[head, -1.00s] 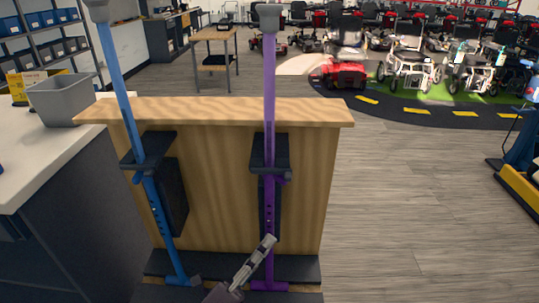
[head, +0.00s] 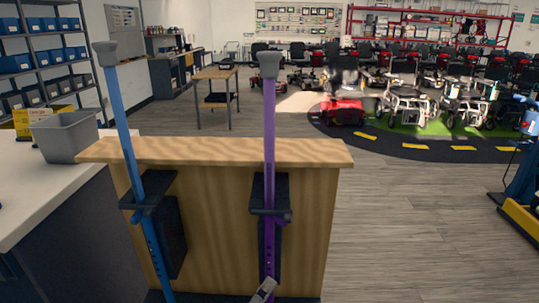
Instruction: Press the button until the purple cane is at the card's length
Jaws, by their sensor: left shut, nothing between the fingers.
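The purple cane (head: 269,130) stands upright with a grey handle on top, held by a dark bracket (head: 270,190) on the wooden stand (head: 215,225). A row of holes shows on its lower shaft; its foot is below the frame. The blue cane (head: 124,132) leans slightly in a similar bracket at the left. My left gripper (head: 265,287) is at the bottom edge, in front of the purple cane's lower shaft. It is shut and empty; only its tip shows, and contact cannot be told. I cannot make out the button or the card. My right gripper is out of view.
A white-topped counter (head: 32,205) with a grey bin (head: 66,137) is at the left. A small wooden table (head: 214,75) stands behind. Scooters and wheelchairs line the back right. The floor (head: 410,230) right of the stand is clear.

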